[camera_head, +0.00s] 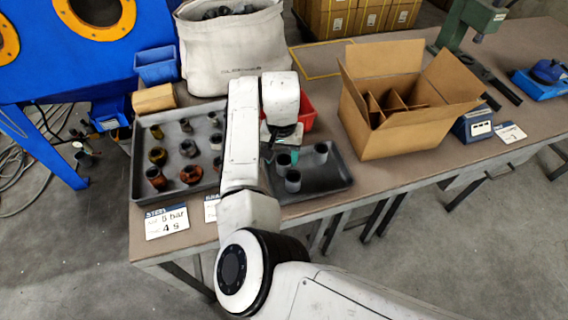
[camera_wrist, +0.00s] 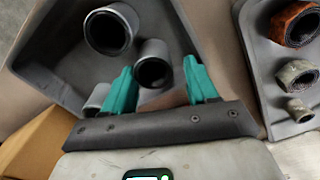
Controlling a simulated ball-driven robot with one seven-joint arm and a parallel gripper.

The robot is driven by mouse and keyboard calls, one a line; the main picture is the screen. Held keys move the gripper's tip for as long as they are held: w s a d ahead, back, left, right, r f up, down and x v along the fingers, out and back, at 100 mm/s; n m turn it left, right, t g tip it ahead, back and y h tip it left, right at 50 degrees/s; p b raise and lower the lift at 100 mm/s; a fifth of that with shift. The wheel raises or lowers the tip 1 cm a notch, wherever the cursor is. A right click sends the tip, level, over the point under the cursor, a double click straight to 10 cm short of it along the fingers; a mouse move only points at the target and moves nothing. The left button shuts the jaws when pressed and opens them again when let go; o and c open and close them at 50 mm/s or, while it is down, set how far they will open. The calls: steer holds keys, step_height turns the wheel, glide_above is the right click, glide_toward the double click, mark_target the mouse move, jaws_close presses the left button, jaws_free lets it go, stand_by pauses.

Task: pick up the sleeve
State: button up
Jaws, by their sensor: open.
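Several grey cylindrical sleeves stand in a dark grey tray (camera_head: 325,181) at the middle of the bench. In the head view one sleeve (camera_head: 293,182) is near the front, another (camera_head: 320,153) is to its right, and a third (camera_head: 283,162) is behind, beside my gripper (camera_head: 281,156). In the wrist view my teal fingers (camera_wrist: 158,68) are open, with a sleeve (camera_wrist: 153,68) showing between and beyond their tips. A larger-looking sleeve (camera_wrist: 109,30) is farther up left, and another (camera_wrist: 97,97) is partly hidden by the left finger. Nothing is held.
A left tray (camera_head: 148,195) holds several rusty and grey parts. An open cardboard box (camera_head: 390,135) stands right of the sleeve tray. A red bin (camera_head: 306,112) and a white fabric bin (camera_head: 215,65) are behind. Bench edge is in front.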

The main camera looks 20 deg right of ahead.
steer(key=c, duration=1.1)
steer(key=shift+r, duration=0.1)
